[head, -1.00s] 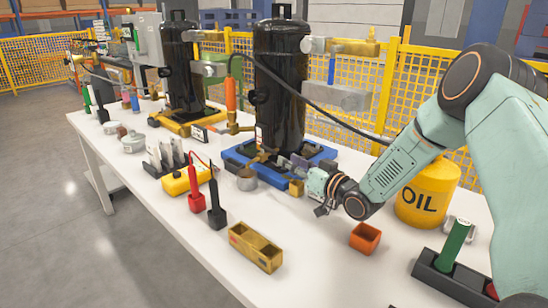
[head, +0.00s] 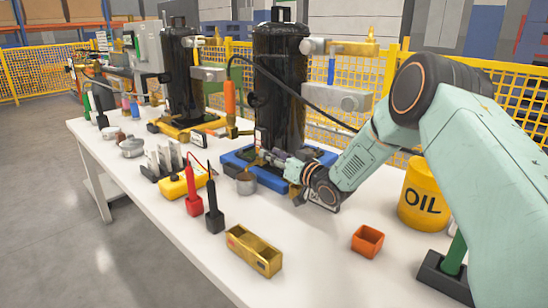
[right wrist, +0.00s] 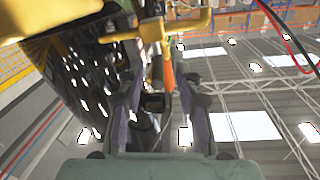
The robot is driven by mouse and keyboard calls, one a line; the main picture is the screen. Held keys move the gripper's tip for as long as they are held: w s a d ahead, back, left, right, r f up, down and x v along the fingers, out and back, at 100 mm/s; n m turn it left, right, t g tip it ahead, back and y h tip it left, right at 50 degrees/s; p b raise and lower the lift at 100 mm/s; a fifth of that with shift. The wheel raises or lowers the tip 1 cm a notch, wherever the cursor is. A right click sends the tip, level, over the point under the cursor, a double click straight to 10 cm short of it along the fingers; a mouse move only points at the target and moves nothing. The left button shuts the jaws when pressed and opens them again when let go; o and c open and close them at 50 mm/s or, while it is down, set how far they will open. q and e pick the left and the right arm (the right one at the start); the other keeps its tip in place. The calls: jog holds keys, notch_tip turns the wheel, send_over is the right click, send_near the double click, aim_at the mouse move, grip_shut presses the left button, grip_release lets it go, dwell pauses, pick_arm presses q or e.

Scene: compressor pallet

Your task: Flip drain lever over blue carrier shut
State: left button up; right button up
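A lever with an orange grip (head: 229,97) stands upright on a brass valve (head: 232,127), left of the black compressor (head: 278,90) on the blue carrier (head: 234,160). My right gripper (head: 266,156) is low at the front of this compressor, over the carrier, to the right of and below the lever. In the right wrist view its fingers (right wrist: 160,112) are apart. The orange grip (right wrist: 168,72) and brass fitting (right wrist: 155,30) show beyond the gap, and nothing is clearly held. The gripper hides part of the carrier. My left gripper is out of view.
A metal cup (head: 246,183) stands close to the carrier's front. A yellow meter (head: 184,183) with red and black probes, a brass-coloured box (head: 254,250), an orange bin (head: 367,240) and an oil can (head: 422,195) stand around. The white table (head: 310,240) is bare between box and bin.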

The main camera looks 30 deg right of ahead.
jog(key=shift+d, duration=0.1)
jog(key=shift+c, duration=0.4)
jog(key=shift+f, duration=0.1)
jog(key=c, duration=0.3)
grip_shut()
jog(key=shift+d, duration=0.1)
jog(key=shift+w+d+n+g+y, duration=0.15)
jog(key=shift+d+n+g+y, duration=0.15)
jog(key=shift+n+y, duration=0.6)
jog(key=shift+o, duration=1.9)
grip_release()
